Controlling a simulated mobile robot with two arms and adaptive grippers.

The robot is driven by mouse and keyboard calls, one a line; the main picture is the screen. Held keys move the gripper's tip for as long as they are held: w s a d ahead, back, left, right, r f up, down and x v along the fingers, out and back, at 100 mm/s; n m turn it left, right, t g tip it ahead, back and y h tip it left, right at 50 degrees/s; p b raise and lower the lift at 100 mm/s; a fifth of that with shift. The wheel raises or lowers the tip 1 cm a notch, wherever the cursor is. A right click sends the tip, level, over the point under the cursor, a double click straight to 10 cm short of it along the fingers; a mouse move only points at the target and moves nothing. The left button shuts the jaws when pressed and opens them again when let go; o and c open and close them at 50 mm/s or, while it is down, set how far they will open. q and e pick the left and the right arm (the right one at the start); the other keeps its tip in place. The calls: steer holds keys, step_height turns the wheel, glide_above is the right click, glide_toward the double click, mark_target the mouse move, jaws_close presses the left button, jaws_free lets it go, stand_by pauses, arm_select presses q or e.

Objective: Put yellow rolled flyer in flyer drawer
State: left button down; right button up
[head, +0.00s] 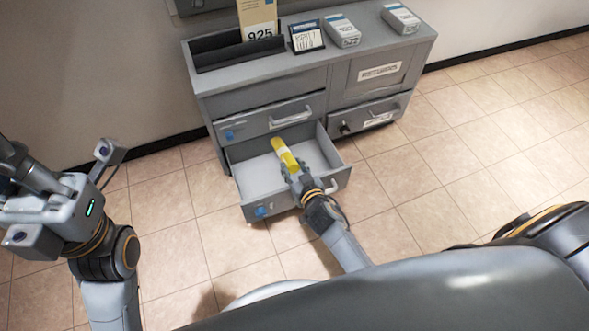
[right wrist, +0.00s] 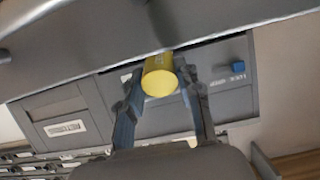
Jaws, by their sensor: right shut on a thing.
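The yellow rolled flyer (head: 285,154) is a yellow tube with a pale band, held over the open lower left drawer (head: 254,178) of the grey cabinet. My right gripper (head: 291,168) is shut on its near end. In the right wrist view the round end of the flyer (right wrist: 159,82) sits between the two fingers of the right gripper (right wrist: 162,98). I cannot tell whether the flyer touches the drawer floor. The drawer looks empty otherwise. My left gripper (head: 108,160) is at the far left, away from the cabinet, and its jaw opening is unclear.
The grey cabinet (head: 300,82) stands against the wall. On its top are a black tray (head: 235,53), a small framed sign (head: 307,36) and two grey boxes (head: 342,31) (head: 400,18). The upper left drawer (head: 270,119) and right drawer (head: 370,116) are closed. The tiled floor in front is clear.

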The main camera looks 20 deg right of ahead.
steer(key=shift+w+f, duration=0.1)
steer(key=o, duration=1.2)
steer(key=v, duration=1.2)
